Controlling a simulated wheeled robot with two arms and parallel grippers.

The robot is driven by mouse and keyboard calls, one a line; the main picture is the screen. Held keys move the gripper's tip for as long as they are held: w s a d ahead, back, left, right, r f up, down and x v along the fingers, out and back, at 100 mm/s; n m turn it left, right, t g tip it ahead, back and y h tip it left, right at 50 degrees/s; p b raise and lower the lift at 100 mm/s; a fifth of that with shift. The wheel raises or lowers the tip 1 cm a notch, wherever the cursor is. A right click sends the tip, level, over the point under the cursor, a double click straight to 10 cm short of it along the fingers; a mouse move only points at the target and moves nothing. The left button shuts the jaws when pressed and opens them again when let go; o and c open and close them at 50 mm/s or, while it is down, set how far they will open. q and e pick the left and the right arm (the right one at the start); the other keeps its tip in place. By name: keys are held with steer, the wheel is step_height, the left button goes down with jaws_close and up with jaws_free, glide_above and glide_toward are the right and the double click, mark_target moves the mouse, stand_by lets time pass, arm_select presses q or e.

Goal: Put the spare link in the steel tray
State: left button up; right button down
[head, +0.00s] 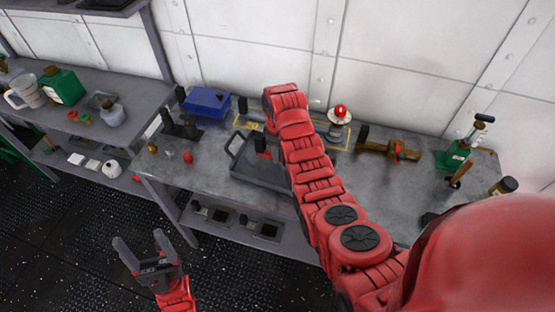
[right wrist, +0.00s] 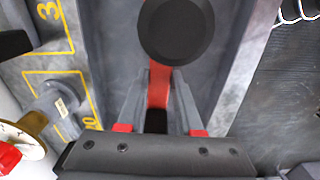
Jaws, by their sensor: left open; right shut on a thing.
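The steel tray (head: 236,152) is a grey, shallow tray on the bench, partly hidden behind my right arm. In the right wrist view, the tray's wall (right wrist: 240,60) runs along the right. My right gripper (right wrist: 162,78) is shut on the spare link (right wrist: 159,90), a red piece with a round black disc at its far end. The link is over the tray's floor; I cannot tell whether it touches. In the head view my right arm hides most of that gripper. My left gripper (head: 140,246) is open and empty, low in front of the bench.
A blue box (head: 207,102) stands at the back left of the bench. A red-topped lamp (head: 340,113), a brass tool (head: 388,150) and a green device (head: 455,155) stand to the right. A side shelf (head: 85,125) holds a green can (head: 62,86) and jugs.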

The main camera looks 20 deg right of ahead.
step_height(320, 180, down, 2)
steer(key=shift+f+p, duration=0.15)
steer(key=shift+p, duration=0.85)
steer(key=shift+f, duration=0.65)
steer(key=c, duration=1)
jaws_free()
steer(key=shift+f, duration=0.15)
steer(key=o, duration=0.4)
